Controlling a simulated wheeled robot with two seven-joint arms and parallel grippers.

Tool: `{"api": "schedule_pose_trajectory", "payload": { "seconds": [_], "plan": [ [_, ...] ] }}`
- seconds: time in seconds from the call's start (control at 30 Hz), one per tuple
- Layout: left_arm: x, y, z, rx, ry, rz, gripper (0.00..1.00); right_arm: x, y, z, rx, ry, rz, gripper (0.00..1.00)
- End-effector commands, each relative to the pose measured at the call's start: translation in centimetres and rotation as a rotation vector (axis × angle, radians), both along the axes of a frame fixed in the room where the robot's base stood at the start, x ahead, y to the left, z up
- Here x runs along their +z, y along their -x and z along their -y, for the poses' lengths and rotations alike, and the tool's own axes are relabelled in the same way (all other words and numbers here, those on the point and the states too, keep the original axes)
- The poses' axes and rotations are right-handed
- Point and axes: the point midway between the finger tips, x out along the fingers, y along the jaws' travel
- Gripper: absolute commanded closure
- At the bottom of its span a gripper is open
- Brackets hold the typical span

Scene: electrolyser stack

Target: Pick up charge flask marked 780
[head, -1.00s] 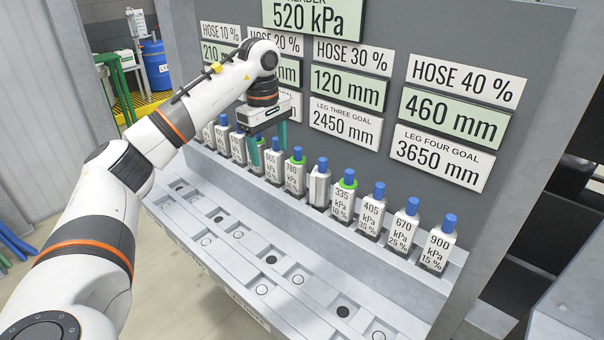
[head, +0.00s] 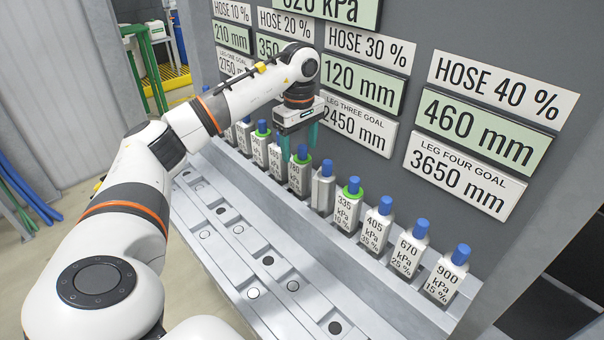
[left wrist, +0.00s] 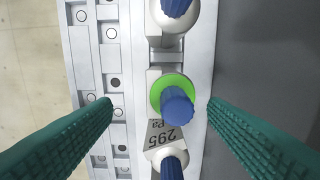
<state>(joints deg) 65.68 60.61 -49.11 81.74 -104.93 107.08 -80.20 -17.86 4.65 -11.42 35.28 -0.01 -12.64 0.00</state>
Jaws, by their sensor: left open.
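The charge flask marked 780 (head: 299,175) stands upright in the row on the ledge. It is pale, with a blue cap and a green ring; its number is partly unclear now. My left gripper (head: 299,143) is open just above it, fingers pointing down on either side of its cap. In the left wrist view, a blue-capped flask with a green ring (left wrist: 175,103) sits between the two spread green fingers (left wrist: 160,122), which do not touch it. A label reading 295 shows just below that ring; whose label it is I cannot tell. My right gripper is not in view.
Neighbouring flasks stand close on both sides: an unlabelled-looking one (head: 323,187) and the 335 kPa one (head: 347,205) to the right, several more to the left. The panel with hose signs (head: 465,125) rises close behind. A tray with round holes (head: 253,293) lies in front.

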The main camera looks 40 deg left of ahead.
Motion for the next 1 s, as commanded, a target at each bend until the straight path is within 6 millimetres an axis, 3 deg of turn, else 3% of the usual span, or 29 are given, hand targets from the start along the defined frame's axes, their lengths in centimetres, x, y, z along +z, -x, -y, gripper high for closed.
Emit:
{"api": "schedule_pose_trajectory", "payload": {
  "seconds": [0.23, 0.5, 0.77, 1.0],
  "plan": [
    [-1.8, -0.3, 0.0, 0.000, 0.000, -0.004, 0.32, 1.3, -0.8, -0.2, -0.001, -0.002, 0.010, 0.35],
    [-5.5, -0.7, -0.1, 0.000, 0.000, -0.001, 0.32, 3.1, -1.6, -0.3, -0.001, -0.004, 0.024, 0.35],
    [-6.0, -0.8, -0.2, 0.000, 0.000, 0.001, 0.32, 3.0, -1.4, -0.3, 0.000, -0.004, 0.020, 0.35],
    [-6.0, -0.8, -0.2, 0.000, 0.000, 0.001, 0.68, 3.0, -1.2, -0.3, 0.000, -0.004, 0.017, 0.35]
  ]
}}
